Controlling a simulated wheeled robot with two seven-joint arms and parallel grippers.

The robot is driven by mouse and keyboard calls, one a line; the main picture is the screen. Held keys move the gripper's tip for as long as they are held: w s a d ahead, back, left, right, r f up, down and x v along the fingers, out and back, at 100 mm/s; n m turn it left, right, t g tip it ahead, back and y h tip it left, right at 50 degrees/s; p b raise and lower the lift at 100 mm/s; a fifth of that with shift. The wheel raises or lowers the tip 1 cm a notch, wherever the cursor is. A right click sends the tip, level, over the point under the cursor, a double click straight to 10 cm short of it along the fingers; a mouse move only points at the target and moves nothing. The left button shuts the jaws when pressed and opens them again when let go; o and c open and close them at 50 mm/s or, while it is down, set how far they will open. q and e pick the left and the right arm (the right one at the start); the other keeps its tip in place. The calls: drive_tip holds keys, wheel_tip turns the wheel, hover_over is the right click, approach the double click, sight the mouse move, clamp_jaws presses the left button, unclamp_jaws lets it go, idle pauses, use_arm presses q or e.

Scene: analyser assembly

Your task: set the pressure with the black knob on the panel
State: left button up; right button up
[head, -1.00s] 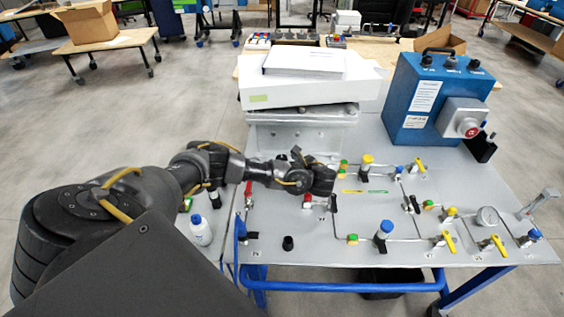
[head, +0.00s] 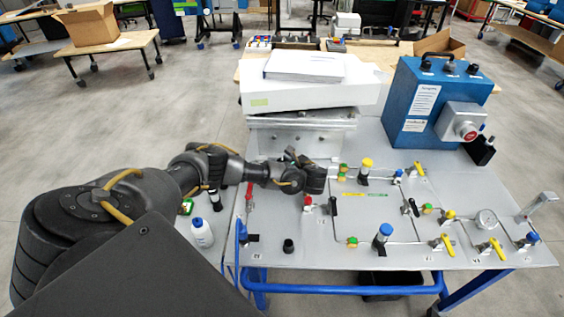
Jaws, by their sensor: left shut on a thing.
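My left gripper (head: 314,181) is over the left part of the grey panel (head: 325,225), behind the red-capped fitting. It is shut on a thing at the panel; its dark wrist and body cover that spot. The black knob there is hidden behind the gripper, so its setting cannot be read. A separate short black cylinder (head: 288,246) stands on the panel nearer the front, apart from the gripper. My right gripper is not in view.
Around the gripper stand a black-handled valve (head: 333,206), a yellow-capped regulator (head: 366,166) and a blue-capped one (head: 382,235). A white box (head: 300,97) is behind it. A blue box (head: 425,95) stands back right. A white bottle (head: 202,233) is left.

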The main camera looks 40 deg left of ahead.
use_arm(q)
drive_tip(key=shift+m+t, duration=0.3)
